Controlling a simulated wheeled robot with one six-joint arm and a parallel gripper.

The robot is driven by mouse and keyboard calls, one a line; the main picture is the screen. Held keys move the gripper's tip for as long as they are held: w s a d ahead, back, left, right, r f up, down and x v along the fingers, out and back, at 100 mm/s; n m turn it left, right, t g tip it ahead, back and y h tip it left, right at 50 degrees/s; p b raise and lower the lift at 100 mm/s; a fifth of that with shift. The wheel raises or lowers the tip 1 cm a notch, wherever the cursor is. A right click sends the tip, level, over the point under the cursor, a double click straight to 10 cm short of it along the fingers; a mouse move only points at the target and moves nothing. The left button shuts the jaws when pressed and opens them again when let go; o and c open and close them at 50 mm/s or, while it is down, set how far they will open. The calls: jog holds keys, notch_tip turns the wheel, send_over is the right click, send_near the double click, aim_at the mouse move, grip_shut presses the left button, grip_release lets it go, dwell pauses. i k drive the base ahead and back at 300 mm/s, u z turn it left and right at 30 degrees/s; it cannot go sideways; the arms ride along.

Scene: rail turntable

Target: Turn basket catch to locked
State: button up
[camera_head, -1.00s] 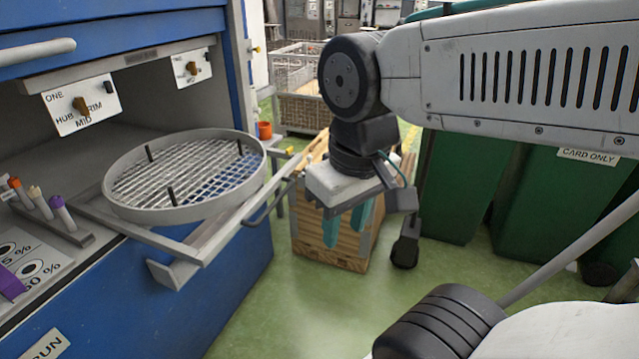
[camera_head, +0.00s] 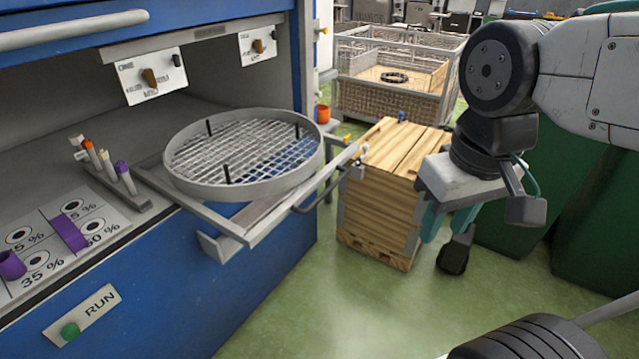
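The round grey mesh basket (camera_head: 176,175) sits on a pulled-out metal rail frame (camera_head: 270,228) at the front of the blue machine. Several dark posts stand up inside it. A small pale fitting (camera_head: 361,167) and a yellow piece (camera_head: 347,138) show near the frame's outer end; I cannot tell whether either is the catch, and no locked marking is readable. My gripper (camera_head: 448,224) hangs to the right of the frame, in front of the wooden crate's right side. Its teal fingers are apart and nothing shows between them. It touches neither basket nor frame.
Labelled plates with brown knobs (camera_head: 150,78) (camera_head: 258,46) are on the machine. Tubes (camera_head: 125,178), a percent-marked panel (camera_head: 75,238) and a green RUN button (camera_head: 70,330) are at left. A wooden crate (camera_head: 376,215) stands beside the frame. Green bins (camera_head: 590,200) are at right. Green floor is clear in front.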

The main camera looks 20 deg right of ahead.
aim_at(346, 138)
jog(key=k, duration=0.65)
jog(key=z, duration=0.8)
jog(key=i, duration=1.7)
jog(key=u, duration=0.9)
